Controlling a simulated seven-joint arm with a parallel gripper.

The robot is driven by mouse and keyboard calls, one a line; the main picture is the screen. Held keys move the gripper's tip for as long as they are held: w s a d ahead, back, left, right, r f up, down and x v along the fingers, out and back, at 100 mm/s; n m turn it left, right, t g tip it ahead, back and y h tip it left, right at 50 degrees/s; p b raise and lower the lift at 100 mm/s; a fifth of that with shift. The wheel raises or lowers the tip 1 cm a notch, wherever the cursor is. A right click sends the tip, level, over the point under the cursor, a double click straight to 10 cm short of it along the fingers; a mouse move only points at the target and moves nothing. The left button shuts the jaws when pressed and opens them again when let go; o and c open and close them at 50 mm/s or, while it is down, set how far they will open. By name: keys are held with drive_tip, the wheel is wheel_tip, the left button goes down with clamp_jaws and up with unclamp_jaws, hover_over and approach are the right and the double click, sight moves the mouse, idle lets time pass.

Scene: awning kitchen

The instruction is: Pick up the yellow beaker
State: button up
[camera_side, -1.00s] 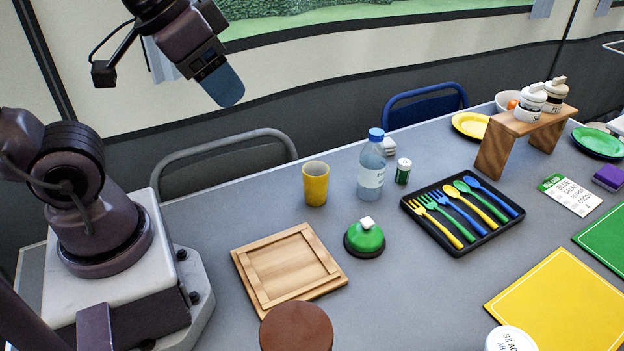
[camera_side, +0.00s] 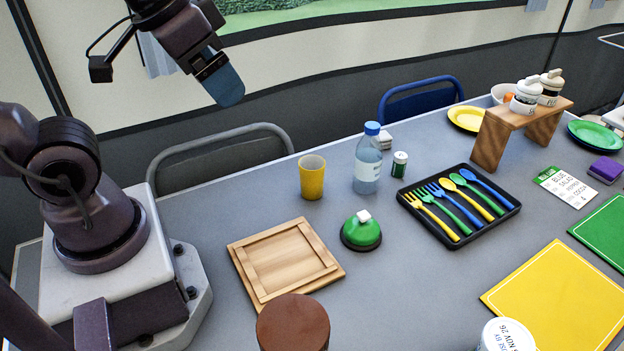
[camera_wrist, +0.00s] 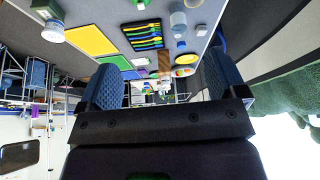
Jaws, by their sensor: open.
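The yellow beaker (camera_side: 312,178) stands upright on the grey table, near its back edge, left of the water bottle. Its open top faces up, and nothing touches it. My gripper (camera_side: 226,88) is high above the table's back edge, up and to the left of the beaker, well apart from it. In the wrist view my gripper (camera_wrist: 158,88) shows two blue pads spread wide with nothing between them. I cannot make out the beaker in the wrist view.
The water bottle (camera_side: 367,160) and a small green-and-white can (camera_side: 399,165) stand right of the beaker. A green bell-like dome (camera_side: 361,231) and a wooden board (camera_side: 284,262) lie in front. A black cutlery tray (camera_side: 465,238) is further right. Chairs stand behind the table.

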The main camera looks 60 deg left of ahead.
wheel_tip(320, 180, down, 5)
drive_tip(key=a+n+g, duration=0.2)
drive_tip(key=a+g, duration=0.1)
drive_tip(key=n+t+h, duration=0.7)
drive_tip(key=n+t, duration=0.7)
drive_tip(key=n, duration=1.6)
approach(312, 163)
drive_tip(key=s+d, duration=0.4)
drive_tip(key=s+d+r, duration=0.1)
drive_tip(key=d, duration=0.1)
drive_tip(key=shift+s+d, duration=0.35)
drive_tip(key=shift+s, duration=0.05)
drive_tip(key=a+y, duration=0.1)
drive_tip(key=w+a+n+t+y, duration=0.1)
drive_tip(key=y, duration=0.1)
drive_tip(key=shift+a+r, duration=0.1)
drive_tip(key=shift+a, duration=0.3)
drive_tip(key=shift+w+a+r, duration=0.1)
drive_tip(key=shift+w, duration=0.2)
drive_tip(key=x, duration=1.2)
drive_tip(key=shift+w+a+r, duration=0.1)
drive_tip(key=shift+w+r, duration=0.1)
drive_tip(key=shift+w, duration=0.1)
drive_tip(key=c, duration=1)
